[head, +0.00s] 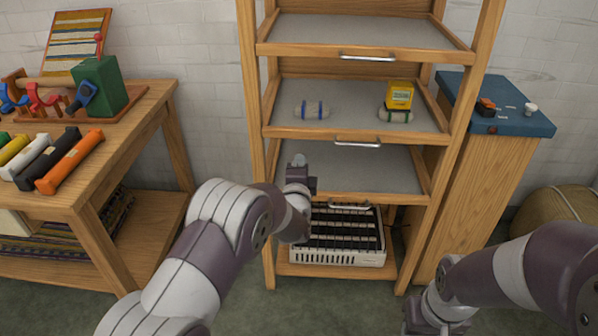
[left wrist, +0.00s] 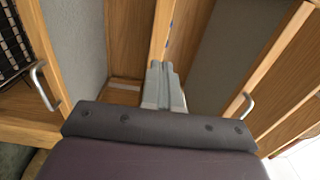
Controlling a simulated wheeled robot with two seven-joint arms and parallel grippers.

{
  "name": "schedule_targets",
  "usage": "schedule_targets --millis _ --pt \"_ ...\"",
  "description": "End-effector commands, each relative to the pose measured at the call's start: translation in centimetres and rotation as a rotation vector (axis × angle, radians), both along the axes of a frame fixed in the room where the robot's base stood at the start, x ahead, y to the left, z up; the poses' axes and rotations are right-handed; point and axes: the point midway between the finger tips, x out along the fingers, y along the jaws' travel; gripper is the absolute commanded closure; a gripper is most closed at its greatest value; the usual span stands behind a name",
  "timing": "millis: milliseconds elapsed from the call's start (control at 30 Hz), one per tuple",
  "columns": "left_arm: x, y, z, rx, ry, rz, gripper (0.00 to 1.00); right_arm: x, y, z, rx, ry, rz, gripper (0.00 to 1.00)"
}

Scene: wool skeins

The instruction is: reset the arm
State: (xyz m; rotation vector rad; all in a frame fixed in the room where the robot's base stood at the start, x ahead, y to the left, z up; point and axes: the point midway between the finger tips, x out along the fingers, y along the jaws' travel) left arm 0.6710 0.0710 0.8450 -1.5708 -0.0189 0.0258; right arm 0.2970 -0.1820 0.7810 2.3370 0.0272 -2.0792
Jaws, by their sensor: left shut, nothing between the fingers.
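My left gripper (head: 299,161) is raised in front of the wooden shelf rack, at the height of its third shelf from the top. Its fingers are shut with nothing between them; they also show closed together in the left wrist view (left wrist: 160,75). My right arm comes in at the lower right. Its gripper (head: 418,318) hangs low at the bottom edge, and its fingers are too unclear to read.
The rack has pull-out shelves (head: 345,172) with metal handles. A pale skein with blue bands (head: 311,110) and another skein (head: 396,116) by a yellow box (head: 399,95) lie on one. A crate (head: 340,257) stands below. A workbench (head: 150,105) and a blue-topped cabinet (head: 505,122) flank it.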

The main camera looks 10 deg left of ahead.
Motion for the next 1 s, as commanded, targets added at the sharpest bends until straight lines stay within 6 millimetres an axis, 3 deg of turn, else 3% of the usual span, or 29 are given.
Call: schedule_targets --millis 133,367,433,467,533,600,667,700,800,1000 --pt "-2.3 -0.1 0.1 0.0 0.001 0.0 1.0 0.0 0.0 0.4 0.0 0.0 0.0 0.57" --pt "-3.1 -0.1 -0.2 -0.04 0.005 -0.001 1.0 0.0 0.0 0.4 0.0 0.0 0.0 0.57" --pt "-3.2 -0.5 -1.7 -0.172 0.073 -0.013 1.0 0.0 0.0 0.3 0.0 0.0 0.0 0.57" --pt "-3.6 -0.8 -3.4 -0.251 0.145 -0.021 1.0 0.0 0.0 0.3 0.0 0.0 0.0 0.57" --pt "-6.3 -1.6 -8.2 -0.47 0.39 -0.005 1.0 0.0 0.0 0.4 0.0 0.0 0.0 0.57" --pt "-11.5 -1.0 -11.6 -0.734 0.692 0.123 1.0 0.0 0.0 0.4 0.0 0.0 0.0 0.57" --pt "-16.4 0.4 -12.7 -0.905 0.892 0.3 1.0 0.0 0.0 0.4 0.0 0.0 0.0 0.57" --pt "-19.5 1.5 -12.8 -0.985 0.984 0.421 1.0 0.0 0.0 0.4 0.0 0.0 0.0 0.57" --pt "-26.2 4.2 -12.1 -1.104 1.124 0.698 1.0 0.0 0.0 0.4 0.0 0.0 0.0 0.57" --pt "-36.9 9.1 -8.7 -1.185 1.202 1.088 1.0 0.0 0.0 0.4 0.0 0.0 0.0 0.57"
